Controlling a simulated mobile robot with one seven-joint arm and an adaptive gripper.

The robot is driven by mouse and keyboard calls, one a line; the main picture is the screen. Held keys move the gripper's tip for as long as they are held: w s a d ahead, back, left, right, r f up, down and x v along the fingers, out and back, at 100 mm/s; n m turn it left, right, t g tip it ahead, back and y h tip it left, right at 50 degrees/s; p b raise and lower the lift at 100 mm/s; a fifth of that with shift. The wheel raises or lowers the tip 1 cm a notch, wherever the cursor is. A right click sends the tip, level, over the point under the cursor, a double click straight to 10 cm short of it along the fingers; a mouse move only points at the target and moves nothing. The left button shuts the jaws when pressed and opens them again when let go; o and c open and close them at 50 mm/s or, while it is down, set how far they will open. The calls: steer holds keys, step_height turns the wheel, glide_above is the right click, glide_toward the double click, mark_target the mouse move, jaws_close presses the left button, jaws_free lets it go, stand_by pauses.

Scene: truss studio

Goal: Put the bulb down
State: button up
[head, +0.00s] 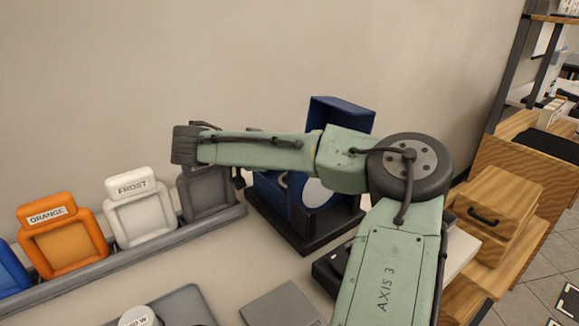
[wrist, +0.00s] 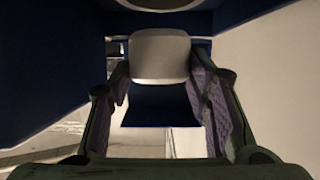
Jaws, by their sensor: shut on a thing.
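The bulb (wrist: 160,55) is a pale grey, rounded piece in the upper middle of the wrist view. My gripper (wrist: 160,76) has its two purple-padded fingers on either side of the bulb's lower part and is shut on it. Dark blue walls stand close around them in that view. In the head view a blue box-like housing (head: 342,112) on a dark base (head: 318,230) stands behind my forearm. A pale disc (head: 316,194) shows inside it. My forearm hides much of the housing, and I cannot make out the bulb or my fingers in the head view.
On the left, a grey rail (head: 120,262) holds framed panels: orange (head: 70,257), white "FROST" (head: 143,238) and dark grey (head: 210,212). A grey plate (head: 283,306) lies in front on the pale table (head: 235,275). A wooden drawer unit (head: 500,210) stands right.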

step_height(320, 180, down, 3)
steer(key=shift+f+p, duration=0.1)
steer(key=shift+p, duration=0.45)
steer(key=shift+f, duration=0.25)
steer(key=shift+f+b, duration=0.2)
steer(key=shift+b, duration=0.1)
steer(key=o, duration=0.9)
steer(key=shift+r+p, duration=0.35)
steer(key=shift+p, duration=0.05)
steer(key=b+v, duration=0.3)
steer(key=v, duration=0.4)
steer(key=shift+s+a, duration=0.15)
steer(key=shift+a, duration=0.1)
